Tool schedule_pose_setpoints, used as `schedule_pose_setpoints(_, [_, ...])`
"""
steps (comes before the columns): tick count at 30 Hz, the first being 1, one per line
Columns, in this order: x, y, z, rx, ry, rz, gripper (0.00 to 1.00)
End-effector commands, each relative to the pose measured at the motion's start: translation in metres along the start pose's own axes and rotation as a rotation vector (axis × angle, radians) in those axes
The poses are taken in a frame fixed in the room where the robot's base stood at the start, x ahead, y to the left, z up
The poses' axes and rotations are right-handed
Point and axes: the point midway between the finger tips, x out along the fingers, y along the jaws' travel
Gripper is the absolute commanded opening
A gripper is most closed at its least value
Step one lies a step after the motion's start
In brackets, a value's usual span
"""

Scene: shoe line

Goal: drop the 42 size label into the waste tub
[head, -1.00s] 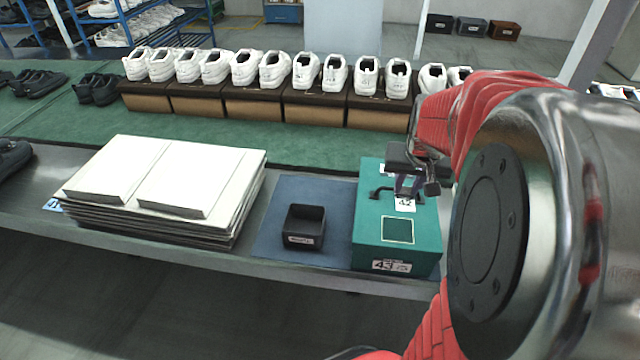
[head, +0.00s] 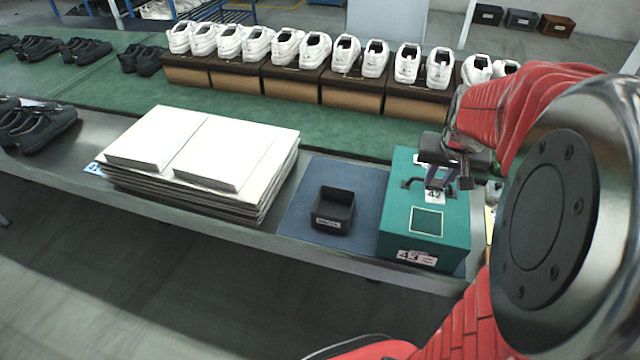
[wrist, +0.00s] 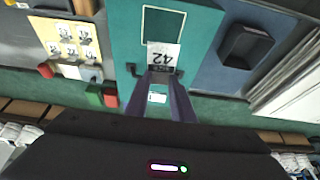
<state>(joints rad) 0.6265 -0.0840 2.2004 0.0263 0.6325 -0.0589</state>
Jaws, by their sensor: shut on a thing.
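The white 42 size label (head: 434,196) is held in my gripper (head: 438,184), over the top of a teal shoe box (head: 426,247). It also shows between the dark fingers of my gripper (wrist: 160,82) in the wrist view, with the number 42 readable on the label (wrist: 164,56). Whether the label touches the box is unclear. The small black open tub (head: 333,209), with a light label on its front, stands on a blue mat left of the box. In the wrist view the tub (wrist: 247,46) is at the upper right. Its inside looks empty.
A stack of white sheets or lids (head: 200,150) lies left of the blue mat (head: 300,220). White shoes on brown boxes (head: 355,96) line the green belt behind. In the wrist view, a label sheet (wrist: 72,42) and red and green blocks (wrist: 95,94) lie beside the teal box.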

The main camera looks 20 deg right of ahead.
Motion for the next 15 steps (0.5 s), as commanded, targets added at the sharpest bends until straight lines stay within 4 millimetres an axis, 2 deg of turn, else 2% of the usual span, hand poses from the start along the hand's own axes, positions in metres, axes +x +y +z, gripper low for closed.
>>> schedule_pose_setpoints(5, [0.014,-0.035,-0.005,-0.065,-0.003,-0.027,0.02])
schedule_pose_setpoints(15, [0.049,-0.147,-0.005,-0.259,-0.004,-0.106,0.02])
